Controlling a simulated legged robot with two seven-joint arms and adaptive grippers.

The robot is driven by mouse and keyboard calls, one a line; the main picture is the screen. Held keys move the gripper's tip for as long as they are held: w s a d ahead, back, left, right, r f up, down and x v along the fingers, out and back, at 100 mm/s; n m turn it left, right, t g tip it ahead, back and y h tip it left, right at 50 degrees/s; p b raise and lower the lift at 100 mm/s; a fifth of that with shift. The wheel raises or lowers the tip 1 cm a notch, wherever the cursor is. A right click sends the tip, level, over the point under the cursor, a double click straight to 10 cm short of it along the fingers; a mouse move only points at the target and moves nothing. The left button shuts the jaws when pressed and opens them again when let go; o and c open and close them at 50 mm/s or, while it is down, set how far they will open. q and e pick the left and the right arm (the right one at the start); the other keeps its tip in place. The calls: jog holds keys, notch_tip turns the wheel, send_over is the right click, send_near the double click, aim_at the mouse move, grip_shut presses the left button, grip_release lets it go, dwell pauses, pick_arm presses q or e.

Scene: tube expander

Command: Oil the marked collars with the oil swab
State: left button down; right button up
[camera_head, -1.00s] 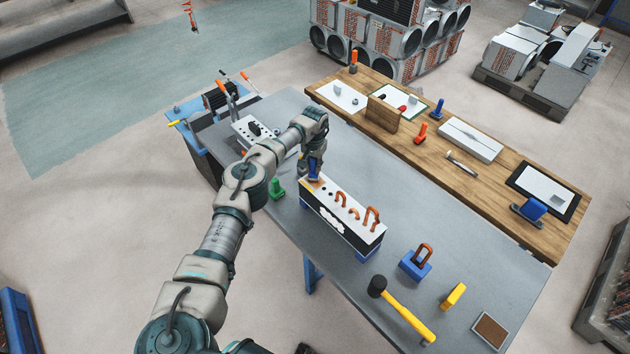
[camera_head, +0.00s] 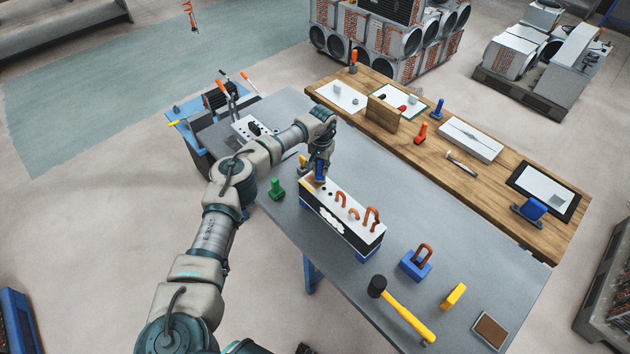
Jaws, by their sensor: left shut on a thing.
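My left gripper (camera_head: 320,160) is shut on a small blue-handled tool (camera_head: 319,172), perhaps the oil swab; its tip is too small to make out. The tool is upright over the far left end of a long block with a white top and black front (camera_head: 325,213). I cannot tell if it touches the top. Near it are small dark holes and an orange-brown patch; collar marks are too small to tell. Several copper U-bends (camera_head: 372,217) stand along the block's top toward the right. My right gripper is not in view.
On the grey table are a green object (camera_head: 276,190), a blue block with a copper bend (camera_head: 415,265), a mallet (camera_head: 403,312), a yellow block (camera_head: 454,295) and a brown pad (camera_head: 490,330). A wooden bench (camera_head: 480,190) with tools lies behind.

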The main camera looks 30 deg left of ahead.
pick_arm(q)
jog(key=shift+r, duration=0.1)
notch_tip(320, 180, up, 5)
jog(key=shift+p, duration=1.25)
